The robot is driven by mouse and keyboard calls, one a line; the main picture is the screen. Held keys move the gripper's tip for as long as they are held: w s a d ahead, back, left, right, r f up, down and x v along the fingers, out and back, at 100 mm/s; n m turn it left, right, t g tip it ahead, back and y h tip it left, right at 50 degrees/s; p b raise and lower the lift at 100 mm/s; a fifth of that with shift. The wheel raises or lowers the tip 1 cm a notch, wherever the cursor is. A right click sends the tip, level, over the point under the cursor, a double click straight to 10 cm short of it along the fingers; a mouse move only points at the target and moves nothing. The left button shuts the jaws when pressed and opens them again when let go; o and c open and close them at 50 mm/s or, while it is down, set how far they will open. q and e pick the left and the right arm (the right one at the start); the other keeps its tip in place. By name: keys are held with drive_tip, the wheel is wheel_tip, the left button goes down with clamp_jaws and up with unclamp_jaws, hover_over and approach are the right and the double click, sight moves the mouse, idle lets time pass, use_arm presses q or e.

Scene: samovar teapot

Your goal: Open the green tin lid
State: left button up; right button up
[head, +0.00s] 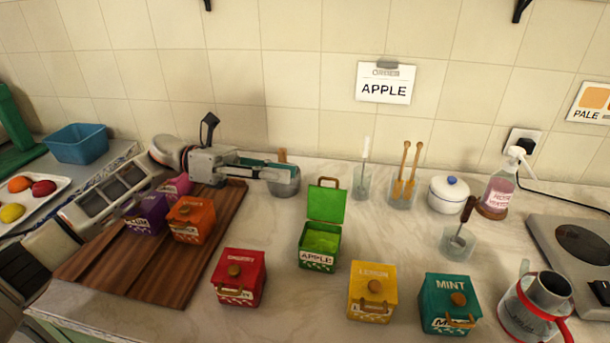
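The green tin (319,248), labelled APPLE, stands on the counter in the middle of the head view. Its green lid (326,204) is swung up and stands nearly upright at the back, with a wooden handle on top. Green contents show inside. My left gripper (282,172) is up and to the left of the lid, apart from it. Its fingers point right, appear spread and hold nothing that I can see. My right gripper is not in view.
Closed red (238,278), yellow (372,292) and teal (449,304) tins stand around the green one. Purple, pink and orange (193,220) tins are on the wooden board (150,269). Glasses with utensils (403,188) and a white pot (448,195) stand behind.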

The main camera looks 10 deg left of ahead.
use_arm(q)
drive_tip(key=shift+w+a, duration=0.1)
drive_tip(key=shift+a, duration=1.6)
